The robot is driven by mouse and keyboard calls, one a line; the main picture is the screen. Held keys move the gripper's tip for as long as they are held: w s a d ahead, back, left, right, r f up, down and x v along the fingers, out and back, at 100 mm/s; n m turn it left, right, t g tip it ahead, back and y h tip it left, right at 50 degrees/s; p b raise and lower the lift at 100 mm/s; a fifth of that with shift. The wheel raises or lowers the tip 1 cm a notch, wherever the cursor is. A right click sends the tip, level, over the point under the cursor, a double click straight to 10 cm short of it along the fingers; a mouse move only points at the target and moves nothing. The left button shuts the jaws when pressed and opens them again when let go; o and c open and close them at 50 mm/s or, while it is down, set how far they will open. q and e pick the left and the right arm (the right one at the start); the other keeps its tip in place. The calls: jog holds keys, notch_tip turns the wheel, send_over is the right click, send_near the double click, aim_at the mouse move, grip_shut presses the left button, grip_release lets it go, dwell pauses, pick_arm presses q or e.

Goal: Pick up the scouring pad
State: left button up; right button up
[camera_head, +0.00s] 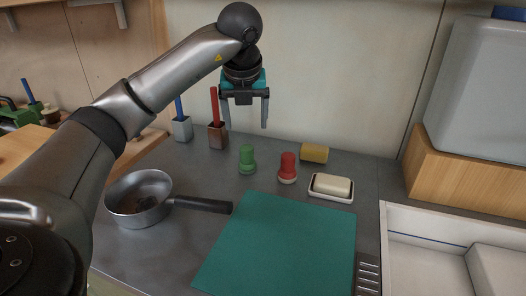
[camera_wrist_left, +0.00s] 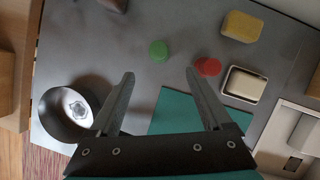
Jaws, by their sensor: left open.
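A yellow block (camera_head: 314,153), which looks like the scouring pad, lies on the grey counter behind a soap dish. It also shows at the upper right in the left wrist view (camera_wrist_left: 243,27). My left gripper (camera_head: 245,122) is open and empty, pointing down above the back of the counter, left of the yellow block and well above it. Its two spread fingers show in the left wrist view (camera_wrist_left: 160,74), with the block beyond the right finger. My right gripper is not in view.
A white dish (camera_head: 331,198) with cream soap (camera_head: 332,185), a red-topped shaker (camera_head: 287,168) and a green one (camera_head: 247,159) stand near the block. A pan (camera_head: 138,218) is at the left, a teal mat (camera_head: 280,250) in front, and a sink (camera_head: 425,222) at the right.

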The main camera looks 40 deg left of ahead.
aim_at(246, 148)
pick_arm(q)
jog(key=b+x, duration=0.3)
jog(key=x, duration=0.6)
jog(key=shift+a, duration=0.2)
jog(key=shift+b+x, duration=0.75)
jog(key=shift+x, duration=1.15)
jog(key=shift+b+x, duration=0.35)
jog(key=shift+x, duration=0.75)
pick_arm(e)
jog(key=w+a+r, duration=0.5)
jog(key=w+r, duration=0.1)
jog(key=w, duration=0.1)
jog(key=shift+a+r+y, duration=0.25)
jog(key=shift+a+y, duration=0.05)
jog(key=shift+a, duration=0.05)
pick_arm(q)
jog(key=shift+w+a+r, duration=0.1)
jog(key=shift+w+r, duration=0.05)
jog(key=shift+w, duration=0.05)
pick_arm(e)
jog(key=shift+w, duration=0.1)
pick_arm(q)
grip_shut()
